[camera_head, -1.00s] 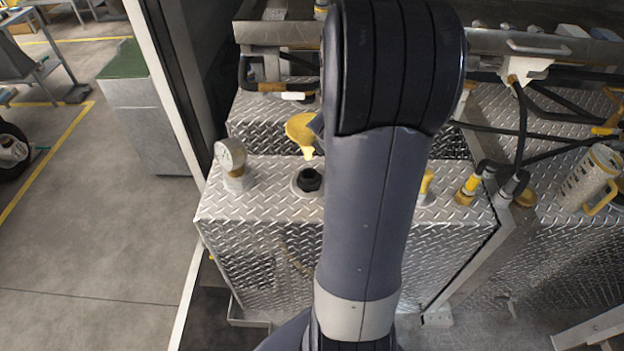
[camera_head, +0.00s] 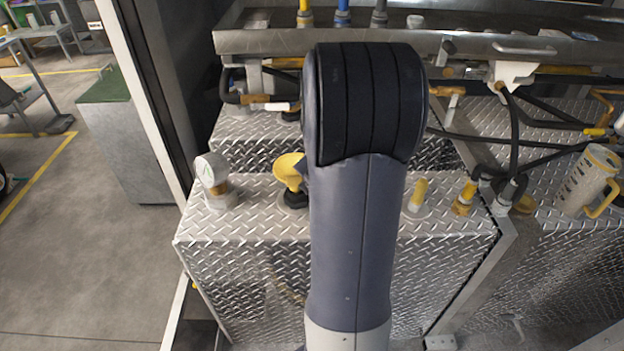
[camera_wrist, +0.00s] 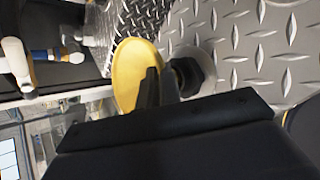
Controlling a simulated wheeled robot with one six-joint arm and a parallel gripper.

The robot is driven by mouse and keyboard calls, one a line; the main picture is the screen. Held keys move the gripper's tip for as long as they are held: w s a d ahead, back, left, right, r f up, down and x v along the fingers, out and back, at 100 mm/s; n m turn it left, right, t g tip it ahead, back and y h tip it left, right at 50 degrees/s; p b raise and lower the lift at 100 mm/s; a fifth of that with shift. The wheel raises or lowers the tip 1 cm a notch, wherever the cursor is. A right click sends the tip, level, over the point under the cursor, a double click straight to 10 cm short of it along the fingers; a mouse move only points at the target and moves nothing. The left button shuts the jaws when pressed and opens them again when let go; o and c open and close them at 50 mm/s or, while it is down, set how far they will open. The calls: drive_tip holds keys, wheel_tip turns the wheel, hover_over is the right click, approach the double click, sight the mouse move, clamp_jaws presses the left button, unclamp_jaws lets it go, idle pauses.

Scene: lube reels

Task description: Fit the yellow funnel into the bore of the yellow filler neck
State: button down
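The yellow funnel (camera_head: 288,170) is over the black filler neck (camera_head: 295,200) on the diamond-plate tank; its spout end overlaps the neck. I cannot tell whether the spout is inside. The wrist view shows the funnel's wide yellow bowl (camera_wrist: 130,70) beside my gripper's dark fingers (camera_wrist: 158,88), with the black neck (camera_wrist: 187,77) just to the right. My gripper appears shut on the funnel; my arm hides most of it in the head view. A yellow neck (camera_head: 419,192) stands on the same tank top, right of my arm, apart from the funnel.
A white-capped fitting (camera_head: 212,178) stands left of the funnel. A yellow hose fitting (camera_head: 465,195) and a pale jug with a yellow handle (camera_head: 590,180) are to the right. A metal rail (camera_head: 400,45) with hoses runs behind the tank.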

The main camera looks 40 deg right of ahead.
drive_tip(key=shift+f, duration=0.1)
drive_tip(key=c, duration=1.6)
unclamp_jaws()
drive_tip(key=shift+r, duration=0.25)
drive_tip(key=p+v, duration=0.5)
drive_tip(key=v, duration=0.7)
drive_tip(key=shift+f, duration=0.15)
